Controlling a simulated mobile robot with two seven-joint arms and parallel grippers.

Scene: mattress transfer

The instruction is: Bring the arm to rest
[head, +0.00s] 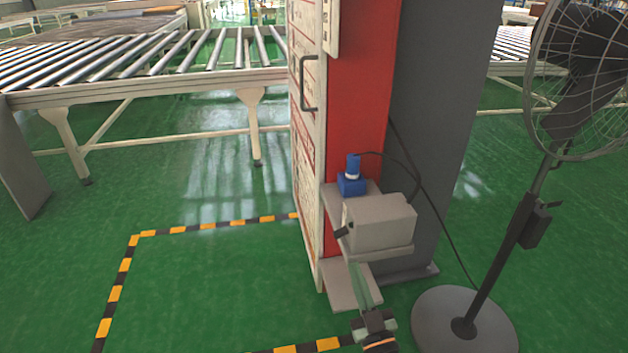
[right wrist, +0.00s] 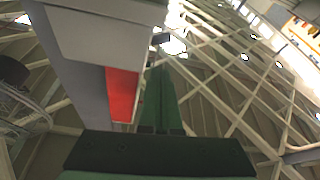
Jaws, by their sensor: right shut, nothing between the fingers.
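My right gripper (head: 364,278) comes in at the bottom of the head view, just below a grey box on the machine cabinet. In the right wrist view its two green fingers (right wrist: 161,70) lie together, shut and empty, pointing up toward the roof beams. I cannot tell whether it touches the box or its shelf. My left gripper is not in view.
The red and grey cabinet (head: 358,95) carries the grey box (head: 380,222) and a blue connector (head: 352,178). A pedestal fan (head: 466,325) stands at right. A roller conveyor (head: 150,95) is at back left. Green floor inside the striped tape (head: 180,230) is clear.

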